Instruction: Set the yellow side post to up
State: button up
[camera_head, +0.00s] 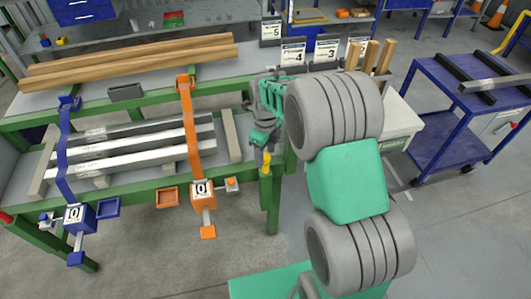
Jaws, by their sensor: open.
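The yellow side post (267,168) is a small yellow piece at the right front corner of the green-framed runout table (274,205). Its upper part is partly hidden by my gripper, and I cannot tell whether it is up or down. My gripper (263,147) is open, with its teal and grey parts just above the yellow post. I cannot tell whether it touches the post. My large grey and teal arm fills the middle right of the view.
Metal bars (150,146) lie on the runout table, under a blue strap (63,155) and an orange strap (190,125). Wooden beams (130,62) lie behind. A blue cart (440,135) stands at right. Number cards (293,53) and wooden posts (385,56) stand behind my arm.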

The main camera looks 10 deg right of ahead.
grip_shut()
dwell(0.5)
dwell(0.8)
